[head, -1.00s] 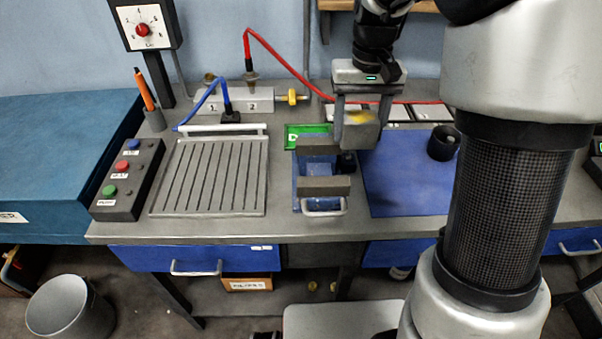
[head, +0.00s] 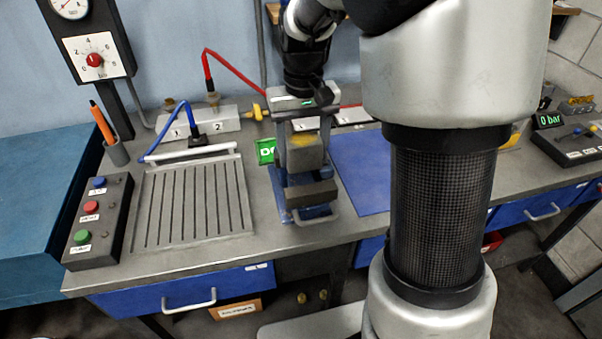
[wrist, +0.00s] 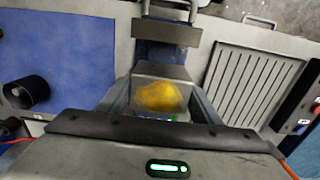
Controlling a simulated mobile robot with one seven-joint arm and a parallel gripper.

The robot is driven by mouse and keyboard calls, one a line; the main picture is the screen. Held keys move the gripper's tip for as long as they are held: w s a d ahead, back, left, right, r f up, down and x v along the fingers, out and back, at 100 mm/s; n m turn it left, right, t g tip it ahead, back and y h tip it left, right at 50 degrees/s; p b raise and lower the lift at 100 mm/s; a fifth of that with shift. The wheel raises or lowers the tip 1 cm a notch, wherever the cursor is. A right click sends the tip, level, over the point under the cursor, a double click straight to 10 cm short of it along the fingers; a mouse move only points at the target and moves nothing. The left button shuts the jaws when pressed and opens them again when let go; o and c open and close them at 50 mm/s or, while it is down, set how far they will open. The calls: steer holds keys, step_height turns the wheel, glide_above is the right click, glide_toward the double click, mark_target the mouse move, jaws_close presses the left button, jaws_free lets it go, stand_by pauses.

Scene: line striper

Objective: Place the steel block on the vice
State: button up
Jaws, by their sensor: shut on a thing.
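I cannot tell whether the block touches the vice. In the wrist view the block (wrist: 160,98) sits between my fingers, and a vice jaw (wrist: 166,33) shows beyond it. The rear jaw is hidden behind the block.
A slotted plate (head: 195,205) and a button box (head: 98,220) lie further left. A blue mat (head: 362,170) is to the right. A black cup (wrist: 30,92) stands on the mat in the wrist view.

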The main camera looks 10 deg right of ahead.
mark_target(303, 139)
steer(key=shift+f+b, duration=0.3)
steer(key=shift+f, duration=2.55)
steer(key=shift+f, duration=0.15)
steer(key=o, duration=1.5)
step_height(303, 139, up, 12)
steer(key=shift+r+p, duration=0.1)
steer(key=shift+p, duration=0.65)
steer(key=s+r+t, duration=0.1)
steer(key=s+t, duration=0.1)
steer(key=s, duration=0.4)
steer(key=s+r+t, duration=0.1)
steer(key=s+r, duration=0.1)
steer(key=s, duration=0.4)
steer(key=s+r+t, duration=0.1)
steer(key=s+t, duration=0.1)
steer(key=s, duration=0.4)
steer(key=shift+s+r+t, duration=0.25)
steer(key=shift+r+t, duration=0.05)
